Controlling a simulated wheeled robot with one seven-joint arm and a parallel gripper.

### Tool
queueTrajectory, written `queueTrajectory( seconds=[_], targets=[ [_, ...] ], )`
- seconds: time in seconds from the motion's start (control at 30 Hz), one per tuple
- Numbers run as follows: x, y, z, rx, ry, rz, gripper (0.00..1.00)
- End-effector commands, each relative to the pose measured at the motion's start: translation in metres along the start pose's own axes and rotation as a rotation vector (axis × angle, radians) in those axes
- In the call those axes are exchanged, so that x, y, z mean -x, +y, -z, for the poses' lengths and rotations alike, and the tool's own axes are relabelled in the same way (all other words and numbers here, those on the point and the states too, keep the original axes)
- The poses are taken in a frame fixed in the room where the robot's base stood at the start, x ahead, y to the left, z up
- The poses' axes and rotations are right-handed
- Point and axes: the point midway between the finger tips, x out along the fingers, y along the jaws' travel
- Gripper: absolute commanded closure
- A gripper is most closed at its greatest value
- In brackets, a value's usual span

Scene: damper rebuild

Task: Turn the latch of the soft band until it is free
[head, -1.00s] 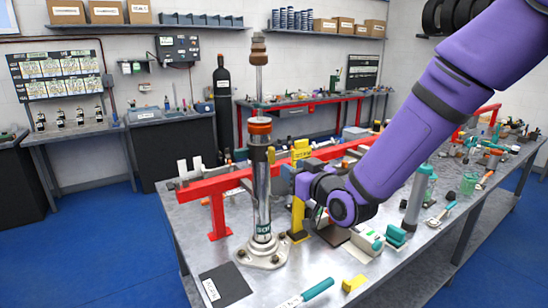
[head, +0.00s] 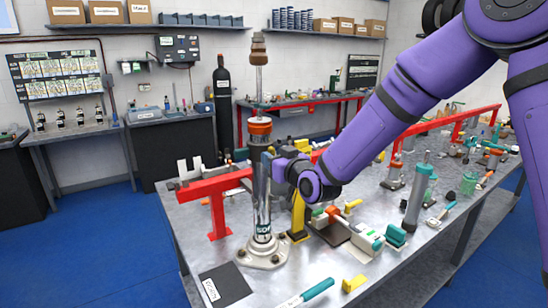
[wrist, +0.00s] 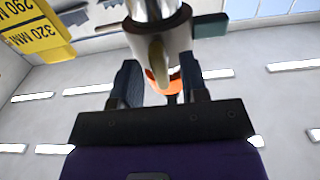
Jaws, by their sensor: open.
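A shiny upright damper tube (head: 262,190) stands in a base on the bench, with an orange collar (head: 259,128) near its top. My gripper (head: 270,163) is at the right side of the tube below the collar. In the wrist view my gripper (wrist: 160,78) is open, its dark fingers either side of the latch. I cannot tell whether they touch it.
A red rail (head: 215,184) runs behind the tube. A yellow post (head: 298,215) stands to its right, and a yellow gauge marked 290 and 320 MM (wrist: 38,35) shows in the wrist view. A dark block (wrist: 210,25) juts from the band's right side. Tools crowd the bench's right.

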Motion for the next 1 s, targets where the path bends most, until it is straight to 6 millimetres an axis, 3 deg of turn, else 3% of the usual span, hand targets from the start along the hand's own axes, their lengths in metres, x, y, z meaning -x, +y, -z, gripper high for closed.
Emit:
queueTrajectory(
  seconds=[0.17, 0.37, 0.57, 0.8, 1.0],
  targets=[
    [0.0000, 0.0001, 0.0000, 0.000, 0.000, 0.000, 0.60],
    [0.0002, 0.0002, 0.0000, 0.000, 0.000, 0.000, 1.00],
    [0.0002, -0.0005, 0.0001, 0.033, 0.000, 0.001, 1.00],
    [0.0002, -0.0008, 0.0005, 0.309, 0.001, 0.002, 1.00],
    [0.0003, 0.0002, 0.0004, 0.405, 0.001, 0.000, 1.00]
  ],
)
